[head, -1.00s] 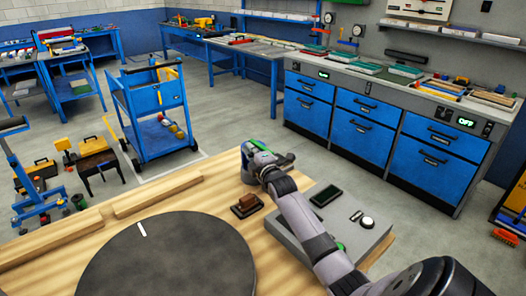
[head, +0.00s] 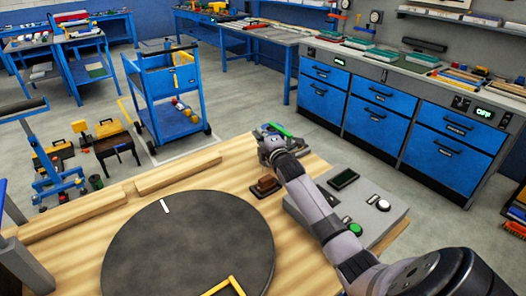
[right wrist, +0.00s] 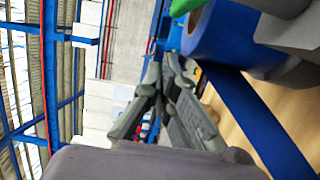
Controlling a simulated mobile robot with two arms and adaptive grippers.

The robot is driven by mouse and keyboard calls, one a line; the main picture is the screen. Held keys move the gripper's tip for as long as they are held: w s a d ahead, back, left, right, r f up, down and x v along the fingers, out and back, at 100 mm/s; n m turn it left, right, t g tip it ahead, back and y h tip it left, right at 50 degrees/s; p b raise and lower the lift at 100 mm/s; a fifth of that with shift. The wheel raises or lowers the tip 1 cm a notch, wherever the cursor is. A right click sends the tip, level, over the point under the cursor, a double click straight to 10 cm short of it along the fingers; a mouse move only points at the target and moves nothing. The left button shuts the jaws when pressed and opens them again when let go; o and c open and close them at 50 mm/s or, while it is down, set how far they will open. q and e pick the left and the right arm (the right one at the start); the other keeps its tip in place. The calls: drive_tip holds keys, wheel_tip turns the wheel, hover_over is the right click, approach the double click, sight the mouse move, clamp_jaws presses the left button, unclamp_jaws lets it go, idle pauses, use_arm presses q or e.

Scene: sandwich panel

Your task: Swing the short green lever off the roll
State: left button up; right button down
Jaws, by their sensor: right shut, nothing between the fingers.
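In the right wrist view a thick blue roll (right wrist: 222,38) lies at the top right, with a flat blue band running down from it. A short green piece, seemingly the lever (right wrist: 184,6), shows at the top edge beside the roll. My right gripper (right wrist: 163,72) is shut and empty, its fingers beside the roll. In the head view the right gripper (head: 270,143) is at the table's far corner, close to a green lever (head: 284,131). The arm hides most of the roll there, and contact cannot be told. My left gripper is not in view.
A large dark round plate (head: 185,250) fills the wooden table's front. A brown block on a dark base (head: 267,185) and a grey control box (head: 372,203) stand near my right arm. A wooden strip (head: 180,173) lies along the far edge.

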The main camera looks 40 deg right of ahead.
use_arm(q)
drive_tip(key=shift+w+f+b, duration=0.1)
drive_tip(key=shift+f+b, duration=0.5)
use_arm(e)
drive_tip(key=v, duration=0.9)
drive_tip(key=shift+s+a, duration=0.3)
drive_tip(key=shift+a, duration=0.2)
drive_tip(key=shift+f, duration=0.1)
